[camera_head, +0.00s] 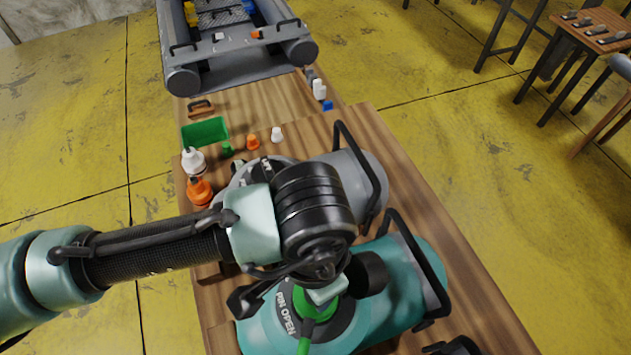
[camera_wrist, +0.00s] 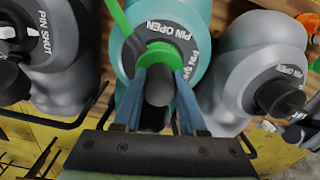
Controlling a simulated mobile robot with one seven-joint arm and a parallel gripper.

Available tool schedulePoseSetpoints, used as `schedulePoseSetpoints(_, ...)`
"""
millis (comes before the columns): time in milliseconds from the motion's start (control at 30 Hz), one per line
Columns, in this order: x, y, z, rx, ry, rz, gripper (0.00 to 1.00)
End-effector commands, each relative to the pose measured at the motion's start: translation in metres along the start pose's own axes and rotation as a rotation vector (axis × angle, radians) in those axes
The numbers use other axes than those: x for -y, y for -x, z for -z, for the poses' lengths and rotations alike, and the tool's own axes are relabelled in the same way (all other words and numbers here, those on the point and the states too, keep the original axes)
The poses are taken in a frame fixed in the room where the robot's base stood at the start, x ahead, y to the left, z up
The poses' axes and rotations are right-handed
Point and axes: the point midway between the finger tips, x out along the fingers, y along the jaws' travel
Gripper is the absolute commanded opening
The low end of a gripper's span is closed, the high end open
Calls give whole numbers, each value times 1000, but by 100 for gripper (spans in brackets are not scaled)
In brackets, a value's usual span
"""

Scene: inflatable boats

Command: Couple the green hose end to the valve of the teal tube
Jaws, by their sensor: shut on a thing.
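The teal tube (camera_head: 405,285) lies on the bench at the bottom of the head view, with a handle on top and a dark valve collar marked "PIN OPEN". It also shows in the wrist view (camera_wrist: 190,14). The green hose end (camera_wrist: 157,57) is between the fingers of my gripper (camera_wrist: 158,78), with a grey cylindrical part in the middle. In the head view the green hose end (camera_head: 315,304) is at the teal tube's valve, and its hose runs down out of frame. Whether it is seated or just above is hidden by my gripper.
Orange (camera_head: 199,191) and white (camera_head: 194,160) bottles, small caps and a green tray (camera_head: 205,132) stand behind. A grey boat (camera_head: 235,60) is at the far end.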

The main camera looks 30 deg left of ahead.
Motion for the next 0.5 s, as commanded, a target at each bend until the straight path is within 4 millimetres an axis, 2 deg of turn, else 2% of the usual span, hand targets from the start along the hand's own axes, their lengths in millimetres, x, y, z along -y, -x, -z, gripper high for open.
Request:
schedulePoseSetpoints(200,1,0,0,0,-183,1,0)
schedulePoseSetpoints(400,1,0,0,0,-194,1,0)
schedulePoseSetpoints(433,1,0,0,0,-193,1,42)
schedulePoseSetpoints(500,1,0,0,0,-193,1,55)
